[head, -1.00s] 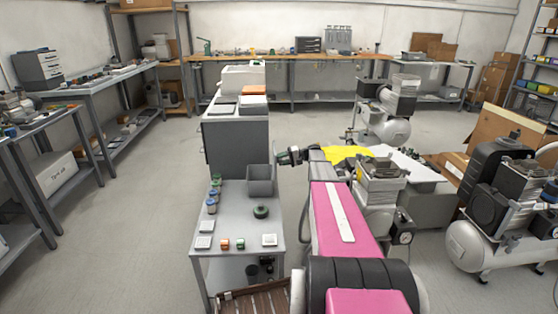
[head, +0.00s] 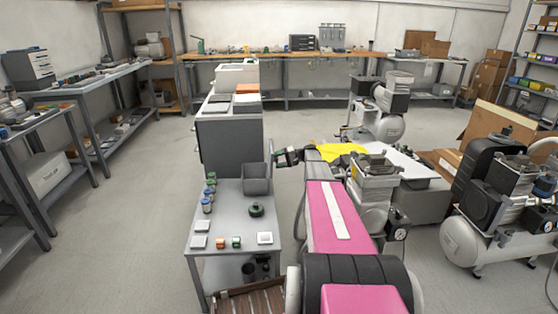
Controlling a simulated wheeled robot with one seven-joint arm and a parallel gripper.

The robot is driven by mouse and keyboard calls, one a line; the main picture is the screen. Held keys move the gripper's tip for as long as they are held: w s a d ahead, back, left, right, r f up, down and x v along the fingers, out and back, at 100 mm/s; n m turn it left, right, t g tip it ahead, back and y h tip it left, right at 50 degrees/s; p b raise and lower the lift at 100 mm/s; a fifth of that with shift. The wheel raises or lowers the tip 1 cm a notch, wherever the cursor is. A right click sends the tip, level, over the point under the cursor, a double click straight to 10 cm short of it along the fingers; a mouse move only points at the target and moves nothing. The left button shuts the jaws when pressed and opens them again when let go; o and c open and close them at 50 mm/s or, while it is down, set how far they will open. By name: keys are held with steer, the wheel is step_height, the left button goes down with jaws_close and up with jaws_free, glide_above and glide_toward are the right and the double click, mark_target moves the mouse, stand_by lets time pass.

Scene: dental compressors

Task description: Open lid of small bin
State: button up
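A small grey square bin (head: 256,186) stands at the back right of the grey table (head: 226,258) in the head view. It looks like an open-topped box; I cannot make out a separate lid on it. My gripper (head: 276,161) is at the end of my pink and black arm, just right of the bin's upper edge and pointing left toward it. It looks empty. The picture is too small to tell whether the fingers are open or whether they touch the bin.
A green round item (head: 256,210), blue-green jars (head: 207,203), small blocks and white square pieces share the tabletop. A tall grey cabinet (head: 229,146) stands behind it. Floor left of the table is clear.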

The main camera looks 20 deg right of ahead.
steer(key=shift+r, duration=0.15)
steer(key=shift+d, duration=0.1)
steer(key=v, duration=1)
steer(key=shift+d, duration=0.25)
steer(key=shift+s+r, duration=0.1)
